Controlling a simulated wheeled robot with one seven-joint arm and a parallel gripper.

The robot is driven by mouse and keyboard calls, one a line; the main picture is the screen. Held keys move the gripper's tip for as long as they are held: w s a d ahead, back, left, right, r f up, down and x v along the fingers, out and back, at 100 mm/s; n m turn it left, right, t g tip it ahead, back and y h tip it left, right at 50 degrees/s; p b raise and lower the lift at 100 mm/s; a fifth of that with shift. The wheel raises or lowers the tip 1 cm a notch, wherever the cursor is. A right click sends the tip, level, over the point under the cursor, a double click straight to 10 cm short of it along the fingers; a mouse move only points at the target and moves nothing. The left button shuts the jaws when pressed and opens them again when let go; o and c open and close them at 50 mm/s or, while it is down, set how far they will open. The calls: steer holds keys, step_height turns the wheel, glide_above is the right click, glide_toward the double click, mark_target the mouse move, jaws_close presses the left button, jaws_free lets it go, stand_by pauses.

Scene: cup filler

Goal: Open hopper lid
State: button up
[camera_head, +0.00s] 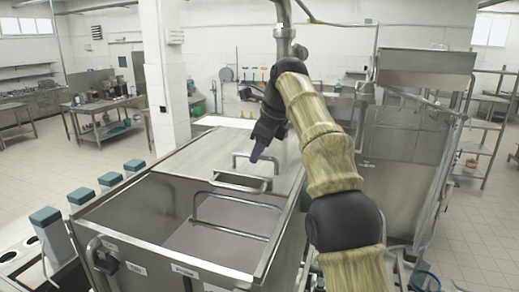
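The hopper (250,268) is a large steel box in the middle of the view. Its near part is uncovered and shows a hollow interior. A flat steel lid panel (190,153) covers its far part. A bent metal handle (236,155) stands on this panel. A framed cut-out (240,181) and a U-shaped bar (235,198) lie nearer to me. Nothing held is visible.
Several grey containers with blue-green tops (45,217) stand along the hopper's left side. A tall steel cabinet (400,150) stands close to the right of my arm. A white pillar (166,80) rises behind at left. Tiled floor is open at far left and right.

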steer(key=shift+r, duration=0.1)
steer(key=shift+s+d+r, duration=0.15)
steer(key=shift+d+r, duration=0.05)
steer(key=shift+r, duration=0.25)
steer(key=s+d+b, duration=0.2)
steer(key=d, duration=0.1)
steer(key=s+d+b, duration=0.5)
steer(key=shift+s+d+f, duration=0.15)
steer(key=shift+d, duration=0.25)
steer(key=shift+s+d, duration=0.25)
steer(key=shift+s, duration=0.05)
steer(key=shift+w, duration=0.1)
